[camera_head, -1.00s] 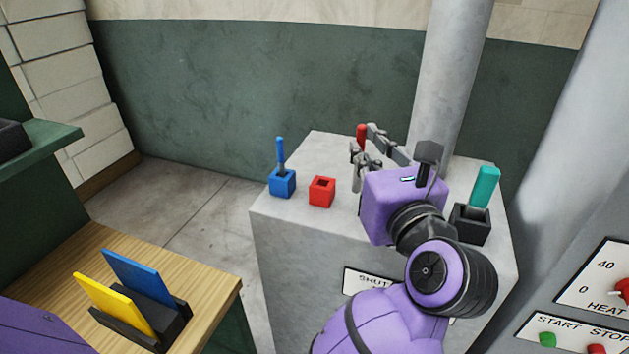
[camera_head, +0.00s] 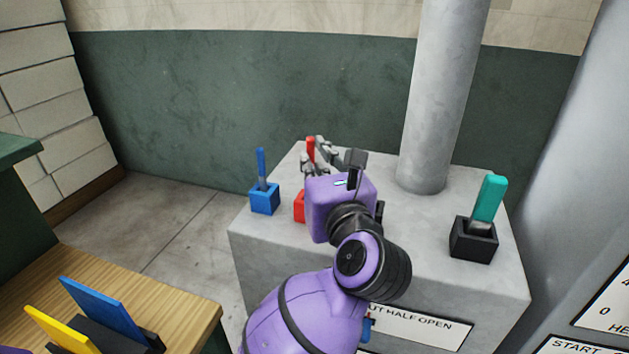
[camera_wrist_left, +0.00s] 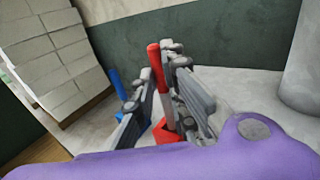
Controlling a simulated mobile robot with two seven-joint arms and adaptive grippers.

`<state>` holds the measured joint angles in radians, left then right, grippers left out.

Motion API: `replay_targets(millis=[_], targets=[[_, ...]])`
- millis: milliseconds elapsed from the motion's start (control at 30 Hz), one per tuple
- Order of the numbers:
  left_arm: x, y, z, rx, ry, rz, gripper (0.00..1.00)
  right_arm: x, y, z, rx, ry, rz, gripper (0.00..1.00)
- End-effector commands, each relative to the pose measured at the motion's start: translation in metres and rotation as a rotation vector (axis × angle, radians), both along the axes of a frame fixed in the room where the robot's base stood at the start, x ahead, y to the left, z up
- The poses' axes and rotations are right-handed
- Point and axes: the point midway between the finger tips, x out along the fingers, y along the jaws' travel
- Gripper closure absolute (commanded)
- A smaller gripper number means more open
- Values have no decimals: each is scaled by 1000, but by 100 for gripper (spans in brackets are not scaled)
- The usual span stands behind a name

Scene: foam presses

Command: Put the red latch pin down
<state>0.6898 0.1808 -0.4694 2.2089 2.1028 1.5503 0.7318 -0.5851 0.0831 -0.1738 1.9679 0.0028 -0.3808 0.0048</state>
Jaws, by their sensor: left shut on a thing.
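The red latch pin (camera_head: 311,147) stands roughly upright, its red grip up, in my left gripper (camera_head: 320,158). In the left wrist view, the pin (camera_wrist_left: 154,58) shows between the two grey fingers of the gripper (camera_wrist_left: 164,72), which is shut on it. The pin's grey shaft points down at the red block (camera_wrist_left: 166,132). I cannot tell whether its tip is inside the block's hole. In the head view, my wrist hides most of the red block (camera_head: 299,207). My right gripper is not in view.
A blue block (camera_head: 264,202) with a blue pin (camera_head: 261,166) stands close on the left. A black holder (camera_head: 474,245) with a teal-handled thing (camera_head: 489,198) stands at the right of the grey top. A thick pipe (camera_head: 437,110) rises at the back. The top's middle right is clear.

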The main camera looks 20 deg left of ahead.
Motion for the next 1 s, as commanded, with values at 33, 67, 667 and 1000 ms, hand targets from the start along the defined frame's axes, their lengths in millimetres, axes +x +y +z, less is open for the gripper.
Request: replay_targets(millis=[33,67,667,1000], targets=[[1,1,0,1,-4,-1,100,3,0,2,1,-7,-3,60],[2,3,-1,2,-5,0,100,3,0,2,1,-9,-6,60],[6,7,-47,1,16,2,78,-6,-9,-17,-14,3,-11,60],[5,7,-48,1,19,1,69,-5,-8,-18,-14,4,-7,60]])
